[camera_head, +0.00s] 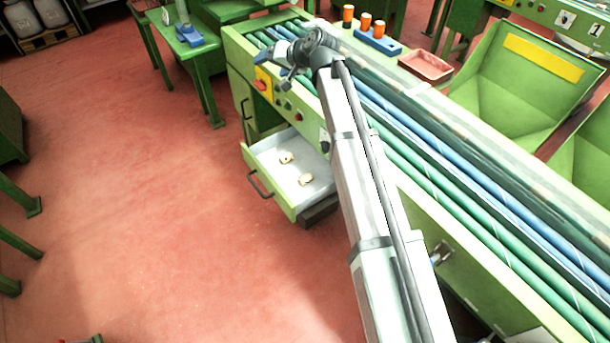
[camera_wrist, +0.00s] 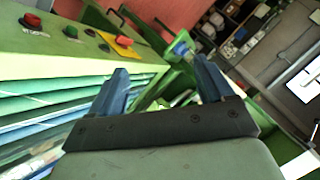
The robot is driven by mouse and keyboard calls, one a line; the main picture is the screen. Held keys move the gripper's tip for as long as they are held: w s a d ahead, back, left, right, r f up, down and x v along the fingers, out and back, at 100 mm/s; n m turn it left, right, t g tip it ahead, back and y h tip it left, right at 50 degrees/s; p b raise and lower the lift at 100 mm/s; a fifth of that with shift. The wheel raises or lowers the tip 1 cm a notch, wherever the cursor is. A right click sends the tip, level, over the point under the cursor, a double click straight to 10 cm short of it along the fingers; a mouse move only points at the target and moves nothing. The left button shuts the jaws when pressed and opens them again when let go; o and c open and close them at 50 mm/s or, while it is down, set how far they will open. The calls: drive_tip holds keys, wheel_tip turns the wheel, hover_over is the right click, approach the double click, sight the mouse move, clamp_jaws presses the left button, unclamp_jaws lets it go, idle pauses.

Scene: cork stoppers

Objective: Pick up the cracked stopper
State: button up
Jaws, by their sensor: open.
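Two small pale tan pieces, which look like stoppers, lie apart in the open drawer (camera_head: 262,160). One stopper (camera_head: 286,158) is farther back and the other stopper (camera_head: 305,180) is nearer. They are too small to tell which is cracked. My gripper (camera_head: 282,62) is up over the far end of the green machine, above and well away from the drawer. In the wrist view my gripper (camera_wrist: 161,82) shows its two blue-grey fingers spread apart with nothing held between them. No stopper can be made out in the wrist view.
The machine top carries long blue and green rollers (camera_head: 455,190). A blue block (camera_head: 378,41) with orange cylinders and a reddish tray (camera_head: 426,67) sit along its far side. A red button (camera_wrist: 123,41) is near my gripper. Open red floor (camera_head: 150,200) lies left of the drawer.

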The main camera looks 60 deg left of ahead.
drive_tip(key=d+f+n+h, duration=0.4)
drive_tip(key=f+h, duration=0.2)
drive_tip(key=f, duration=0.8)
drive_tip(key=n+t+h, duration=0.2)
drive_tip(key=n+h, duration=0.1)
drive_tip(key=h, duration=0.4)
approach(305, 177)
drive_tip(key=f, duration=0.1)
drive_tip(key=d+f, duration=0.1)
drive_tip(key=f, duration=0.1)
drive_tip(key=shift+f, duration=0.2)
drive_tip(key=shift+s+d+f, duration=0.1)
drive_tip(key=shift+d+f, duration=0.1)
drive_tip(key=shift+f, duration=1.1)
drive_tip(key=shift+s+d+f, duration=0.1)
drive_tip(key=shift+d+f, duration=0.05)
drive_tip(key=shift+f, duration=1.15)
drive_tip(key=shift+c, duration=0.4)
drive_tip(key=c, duration=1)
